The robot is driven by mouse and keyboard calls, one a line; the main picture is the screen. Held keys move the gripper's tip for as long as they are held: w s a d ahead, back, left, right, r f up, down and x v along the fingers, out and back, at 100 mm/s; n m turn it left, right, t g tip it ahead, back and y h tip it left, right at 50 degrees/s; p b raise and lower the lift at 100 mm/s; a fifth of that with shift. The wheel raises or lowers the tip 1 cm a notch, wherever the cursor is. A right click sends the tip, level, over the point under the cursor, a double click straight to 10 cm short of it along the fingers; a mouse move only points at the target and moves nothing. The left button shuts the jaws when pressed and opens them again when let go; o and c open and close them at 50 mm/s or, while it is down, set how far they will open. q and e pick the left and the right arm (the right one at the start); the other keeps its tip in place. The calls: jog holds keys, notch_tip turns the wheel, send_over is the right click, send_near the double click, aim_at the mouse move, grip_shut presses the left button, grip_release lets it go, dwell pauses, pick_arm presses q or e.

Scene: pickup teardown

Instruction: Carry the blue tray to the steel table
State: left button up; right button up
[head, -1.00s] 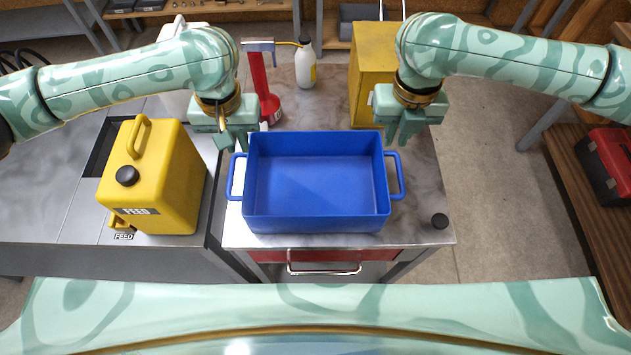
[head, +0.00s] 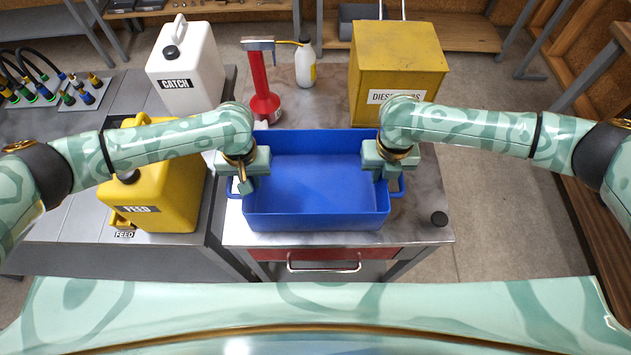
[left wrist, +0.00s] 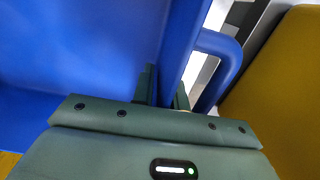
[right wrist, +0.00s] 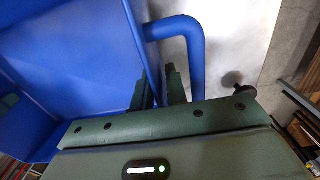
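The blue tray (head: 315,185) is empty and sits level on a worktop (head: 420,215) with a shiny, mottled metal-looking surface and a red drawer. My left gripper (head: 244,187) is at its left wall, by the left handle (left wrist: 225,60). In the left wrist view its fingers (left wrist: 166,92) straddle that wall and look closed on it. My right gripper (head: 383,180) is at the right wall, by the right handle (right wrist: 190,50). In the right wrist view its fingers (right wrist: 160,90) pinch that wall. I cannot tell which surface is the steel table.
A grey bench (head: 40,225) on the left holds a yellow FEED can (head: 180,200), a white CATCH can (head: 185,65) and hose fittings. Behind the tray stand a red pump (head: 262,85), a white bottle (head: 305,65) and a yellow box (head: 395,65). Floor is clear at right (head: 500,220).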

pick_arm(q)
jog(key=shift+c, duration=0.3)
pick_arm(e)
jog(key=shift+c, duration=0.3)
pick_arm(q)
grip_shut()
pick_arm(e)
grip_shut()
pick_arm(q)
jog(key=shift+r, duration=0.1)
pick_arm(e)
jog(key=shift+r, duration=0.1)
dwell(0.5)
